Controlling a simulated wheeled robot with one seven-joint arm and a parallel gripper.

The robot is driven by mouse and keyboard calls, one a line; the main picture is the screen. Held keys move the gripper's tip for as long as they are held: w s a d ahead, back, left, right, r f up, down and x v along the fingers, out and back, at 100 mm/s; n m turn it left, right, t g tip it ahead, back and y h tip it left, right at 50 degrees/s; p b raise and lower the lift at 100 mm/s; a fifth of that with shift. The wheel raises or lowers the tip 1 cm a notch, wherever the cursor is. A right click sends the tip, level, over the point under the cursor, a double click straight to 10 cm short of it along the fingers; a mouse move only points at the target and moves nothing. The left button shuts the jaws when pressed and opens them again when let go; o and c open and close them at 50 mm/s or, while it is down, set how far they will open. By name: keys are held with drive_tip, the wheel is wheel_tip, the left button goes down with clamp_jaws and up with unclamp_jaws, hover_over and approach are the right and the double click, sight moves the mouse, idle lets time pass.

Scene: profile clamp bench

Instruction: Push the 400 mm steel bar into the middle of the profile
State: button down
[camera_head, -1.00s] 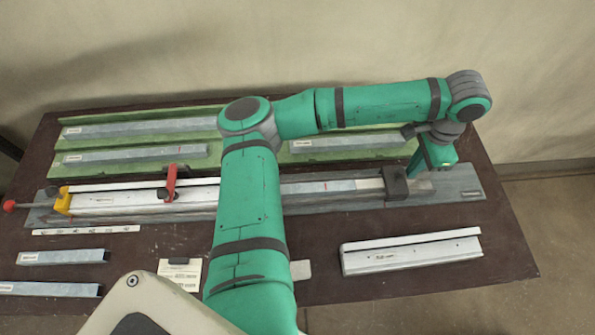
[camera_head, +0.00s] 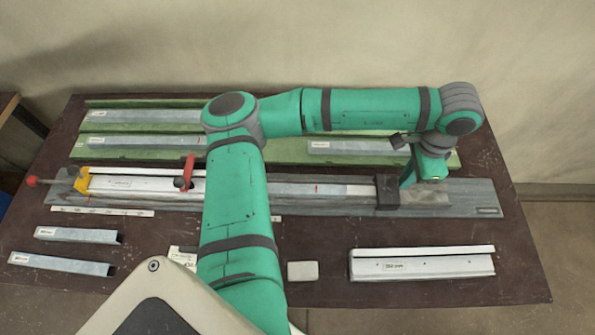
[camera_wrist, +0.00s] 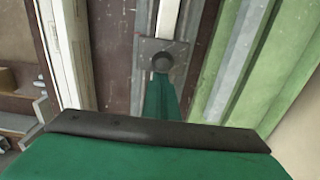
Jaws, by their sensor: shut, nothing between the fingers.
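The white profile (camera_head: 140,184) lies in the long grey clamp fixture (camera_head: 460,196), with a red clamp (camera_head: 187,172) over it. A steel bar (camera_head: 295,189) with a red mark lies in line with it to the right; my arm hides where the two meet. A paler strip (camera_head: 360,190) runs from the bar to a dark block (camera_head: 388,193). My gripper (camera_head: 406,182) is shut and empty, pointing down just right of the dark block. In the wrist view its fingers (camera_wrist: 160,88) reach to the block's round knob (camera_wrist: 162,62); contact cannot be told.
A green rack (camera_head: 280,155) with several steel bars (camera_head: 140,117) lies behind the fixture. Two short bars (camera_head: 78,235) lie front left, a spare white profile (camera_head: 420,264) front right. A small grey block (camera_head: 303,271) lies in front. A red-knobbed handle (camera_head: 31,181) projects at left.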

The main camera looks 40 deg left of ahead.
drive_tip(key=shift+s+a, duration=2.6)
drive_tip(key=shift+a, duration=1.3)
drive_tip(key=shift+s+a, duration=2.6)
drive_tip(key=shift+a, duration=1.3)
drive_tip(key=shift+s+a, duration=2.6)
drive_tip(key=shift+a, duration=1.3)
drive_tip(key=shift+s+a, duration=0.3)
drive_tip(key=shift+a, duration=0.15)
drive_tip(key=shift+d, duration=0.1)
drive_tip(key=shift+w+d, duration=0.45)
drive_tip(key=shift+d, duration=0.1)
wheel_tip(320, 180, up, 7)
